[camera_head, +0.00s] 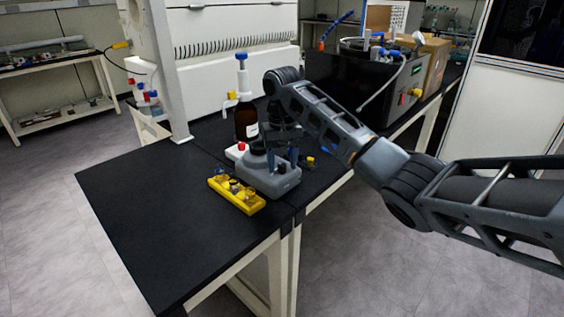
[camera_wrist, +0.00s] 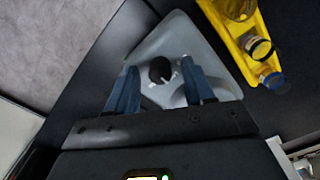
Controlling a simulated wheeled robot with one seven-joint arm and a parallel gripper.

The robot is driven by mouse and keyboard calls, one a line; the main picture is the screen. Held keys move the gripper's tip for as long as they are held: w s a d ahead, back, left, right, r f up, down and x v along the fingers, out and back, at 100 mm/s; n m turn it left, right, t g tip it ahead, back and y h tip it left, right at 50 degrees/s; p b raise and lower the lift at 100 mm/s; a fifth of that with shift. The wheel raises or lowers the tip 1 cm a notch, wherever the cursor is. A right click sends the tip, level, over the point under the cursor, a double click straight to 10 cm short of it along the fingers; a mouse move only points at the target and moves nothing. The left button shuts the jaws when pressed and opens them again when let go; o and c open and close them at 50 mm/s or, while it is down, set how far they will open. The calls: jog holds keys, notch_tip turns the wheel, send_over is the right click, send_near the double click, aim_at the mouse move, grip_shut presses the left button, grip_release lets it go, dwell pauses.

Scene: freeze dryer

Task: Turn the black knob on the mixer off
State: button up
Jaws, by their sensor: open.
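The mixer (camera_head: 268,181) is a grey unit on the black bench, with a dark round top toward its left side. In the wrist view the mixer's grey body (camera_wrist: 160,41) lies below my gripper, and its black knob (camera_wrist: 160,70) with a small white mark shows between the fingers. My gripper (camera_wrist: 160,68) is open and points down, one blue finger on each side of the knob. In the head view my gripper (camera_head: 283,158) is over the mixer. The knob is hard to make out there, and I cannot tell whether the fingers touch it.
A yellow rack (camera_head: 236,196) with small vials stands close by the mixer; it also shows in the wrist view (camera_wrist: 231,38). A brown bottle (camera_head: 246,121) with a blue-topped dispenser stands behind. A small yellow-capped item (camera_head: 310,162) lies to the right. The bench's left part is clear.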

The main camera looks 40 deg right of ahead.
jog(key=shift+c, duration=0.5)
grip_shut()
jog(key=shift+r+n+p, duration=0.1)
jog(key=shift+n+p, duration=0.3)
jog(key=shift+p, duration=0.1)
jog(key=shift+n+p, duration=0.3)
jog(key=shift+p, duration=0.05)
jog(key=n+p, duration=0.3)
jog(key=n, duration=0.1)
jog(key=shift+r, duration=0.1)
jog(key=n+p, duration=0.2)
jog(key=n, duration=0.1)
jog(key=shift+n, duration=0.3)
jog(key=shift+w+n+p, duration=0.1)
jog(key=shift+n+p, duration=0.8)
jog(key=shift+n, duration=0.6)
jog(key=shift+f, duration=0.2)
